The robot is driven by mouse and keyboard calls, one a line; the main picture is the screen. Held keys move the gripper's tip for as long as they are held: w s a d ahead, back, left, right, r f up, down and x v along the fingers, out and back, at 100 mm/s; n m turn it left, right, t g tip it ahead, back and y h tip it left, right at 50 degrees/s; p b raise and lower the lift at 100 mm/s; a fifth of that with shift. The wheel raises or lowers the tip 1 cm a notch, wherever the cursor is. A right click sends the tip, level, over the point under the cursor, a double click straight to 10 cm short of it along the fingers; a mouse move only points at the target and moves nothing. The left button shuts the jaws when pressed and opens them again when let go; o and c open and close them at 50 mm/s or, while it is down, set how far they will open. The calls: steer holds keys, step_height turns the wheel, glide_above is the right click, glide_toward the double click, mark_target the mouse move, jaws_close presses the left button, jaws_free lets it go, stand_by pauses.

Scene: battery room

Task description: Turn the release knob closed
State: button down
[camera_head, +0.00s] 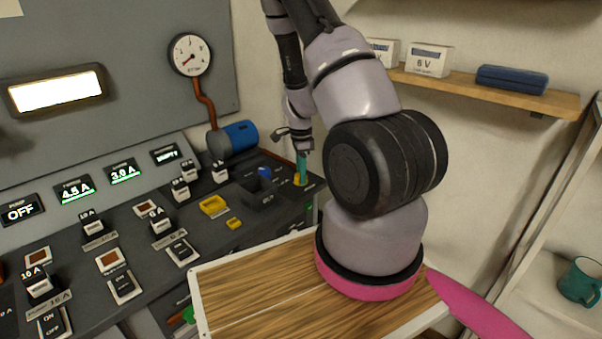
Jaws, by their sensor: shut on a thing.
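My gripper (299,150) points down over the far right corner of the dark control panel (276,195). It is shut on a slim teal upright piece (302,167), which stands at a small yellow part (297,181) on the panel. The contact is small and partly hidden. I cannot tell for sure whether this piece is the release knob, or how far it is turned. A small blue knob-like part (264,172) sits just left of my gripper, apart from it.
A wooden tabletop (262,276) is bare in front. A shelf (480,88) with boxes is at right.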

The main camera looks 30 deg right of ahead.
steer(key=n, duration=0.4)
steer(key=shift+n, duration=0.3)
steer(key=n, duration=0.4)
steer(key=shift+n, duration=0.3)
steer(key=n, duration=0.4)
steer(key=shift+n+h, duration=0.3)
steer(key=shift+a+n, duration=0.1)
steer(key=shift+n, duration=2)
steer(key=shift+c, duration=1.5)
jaws_free()
